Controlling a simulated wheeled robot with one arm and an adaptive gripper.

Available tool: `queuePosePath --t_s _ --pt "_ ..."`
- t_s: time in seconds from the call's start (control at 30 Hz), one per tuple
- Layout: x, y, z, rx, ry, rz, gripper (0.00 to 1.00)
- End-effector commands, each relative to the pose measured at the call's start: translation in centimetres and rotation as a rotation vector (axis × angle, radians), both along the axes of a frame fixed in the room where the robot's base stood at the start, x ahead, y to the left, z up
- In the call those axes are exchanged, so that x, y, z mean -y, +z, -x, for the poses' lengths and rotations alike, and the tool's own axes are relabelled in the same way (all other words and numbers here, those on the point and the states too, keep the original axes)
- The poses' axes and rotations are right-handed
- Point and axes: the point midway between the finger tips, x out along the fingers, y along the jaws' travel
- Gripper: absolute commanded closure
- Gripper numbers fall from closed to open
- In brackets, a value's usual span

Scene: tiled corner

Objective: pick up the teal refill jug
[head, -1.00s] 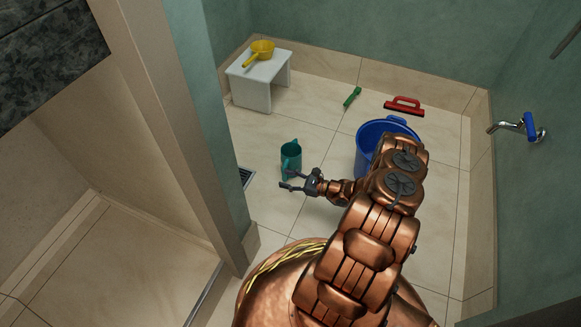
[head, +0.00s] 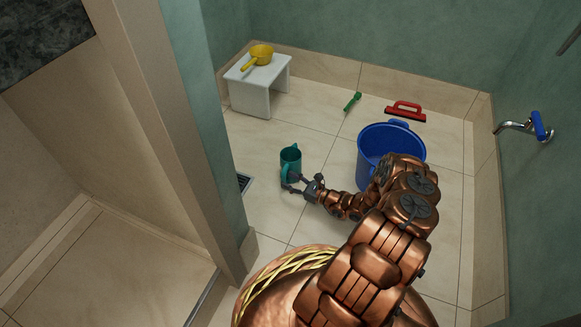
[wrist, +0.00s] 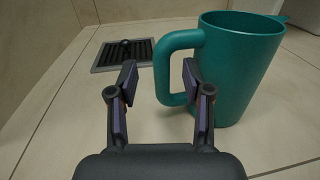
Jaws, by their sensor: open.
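The teal refill jug (head: 291,158) stands upright on the tiled floor, left of the blue bucket. In the wrist view the jug (wrist: 238,75) is at the right, with its handle (wrist: 172,68) pointing left toward my fingers. My gripper (head: 298,184) is low at the near side of the jug. In the wrist view my gripper (wrist: 158,85) is open, with nothing held between its pads. The right finger overlaps the handle's lower part in the picture; I cannot tell whether they touch.
A blue bucket (head: 374,148) stands beside my arm. A floor drain (wrist: 122,54) lies beyond my fingers. A white stool (head: 250,93) holds a yellow dipper (head: 262,53). A green brush (head: 352,101) and red squeegee (head: 406,111) lie farther back. A wall edge is at left.

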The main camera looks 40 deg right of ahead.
Motion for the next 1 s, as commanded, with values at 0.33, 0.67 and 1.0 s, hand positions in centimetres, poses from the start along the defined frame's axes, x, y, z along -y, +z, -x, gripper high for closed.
queuePosePath --t_s 0.33,0.67,1.0 --pt "-1.0 -0.2 -2.7 0.000 0.000 0.000 0.50" --pt "-1.2 0.0 -3.3 -0.001 -0.001 -0.001 0.50" --pt "-1.2 0.0 -3.3 0.000 -0.001 -0.001 0.77"
